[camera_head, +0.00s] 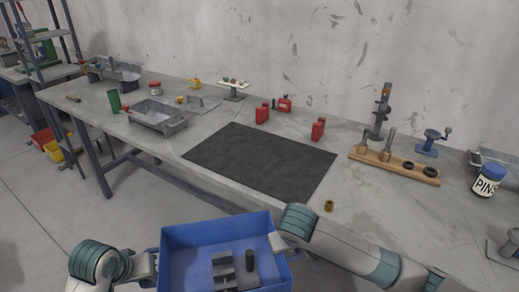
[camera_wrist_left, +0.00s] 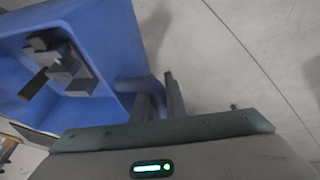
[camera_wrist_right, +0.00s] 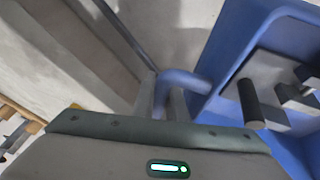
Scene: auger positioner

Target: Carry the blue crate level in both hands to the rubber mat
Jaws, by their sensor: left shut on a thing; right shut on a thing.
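The blue crate (camera_head: 218,236) is at the bottom middle of the head view, in front of the table and below its top. Grey blocks (camera_head: 223,268) and a dark cylinder (camera_head: 250,260) are inside it. My left gripper (camera_head: 153,268) is shut on the crate's left side; in the left wrist view its fingers (camera_wrist_left: 160,100) close at a blue handle. My right gripper (camera_head: 279,242) is shut on the crate's right side; its fingers (camera_wrist_right: 163,95) close on a blue handle in the right wrist view. The black rubber mat (camera_head: 262,160) lies flat and bare on the table.
The grey table (camera_head: 225,190) has its front edge just beyond the crate. A brass piece (camera_head: 329,205) lies near the mat's right corner. A metal tray (camera_head: 157,117) is left of the mat, red cans (camera_head: 318,129) behind, a wooden rack (camera_head: 394,165) at right.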

